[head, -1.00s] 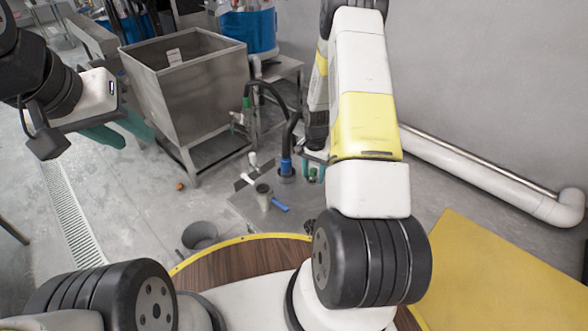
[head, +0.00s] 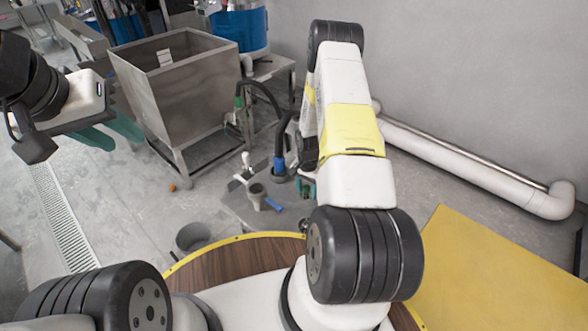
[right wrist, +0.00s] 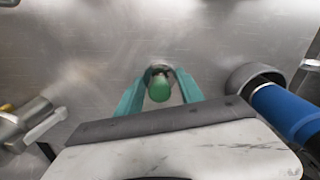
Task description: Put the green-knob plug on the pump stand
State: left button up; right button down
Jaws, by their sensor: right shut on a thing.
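The green-knob plug (right wrist: 159,88) shows in the right wrist view between the green fingers of my right gripper (right wrist: 160,96), which is shut on it. The plug's lower part is hidden or blurred. In the head view my right gripper (head: 306,188) is mostly hidden behind my right arm, just right of the blue hose coupling. The pump stand looks to be the low grey metal plate (head: 238,206) on the floor; its metal surface fills the right wrist view (right wrist: 105,60). My left gripper (head: 108,132) hangs at the far left, its green fingers apart and empty.
A blue hose coupling in a grey collar (right wrist: 252,76) is close on the right. A steel valve with a white lever (right wrist: 30,122) is at the left. A fitting with a blue handle (head: 273,205) stands on the plate. A steel hopper (head: 175,85) stands behind.

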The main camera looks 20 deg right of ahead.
jog(key=shift+f, duration=0.1)
jog(key=c, duration=0.7)
grip_release()
jog(key=shift+c, duration=0.2)
notch_tip(320, 180, up, 12)
jog(key=shift+r, duration=0.1)
notch_tip(320, 180, up, 16)
jog(key=n+t, duration=0.2)
send_over(307, 186)
jog(key=a, duration=0.3)
jog(key=s+a+r+n+t, duration=0.1)
jog(key=s+a+r, duration=0.15)
jog(key=r, duration=0.25)
jog(key=s+a+r+n, duration=0.1)
jog(key=s+r, duration=0.2)
jog(key=r, duration=0.3)
jog(key=s+a+r+n+t+y, duration=0.1)
jog(key=s+a+r+n, duration=0.1)
jog(key=s+r, duration=0.4)
jog(key=s+a+r+n+t+y, duration=0.1)
jog(key=s+r, duration=0.5)
jog(key=s, duration=0.7)
jog(key=a+n+t, duration=0.1)
jog(key=a+n, duration=0.1)
jog(key=a, duration=0.1)
jog(key=shift+a+r+n, duration=0.25)
jog(key=shift+r+n, duration=0.05)
jog(key=shift+r, duration=0.1)
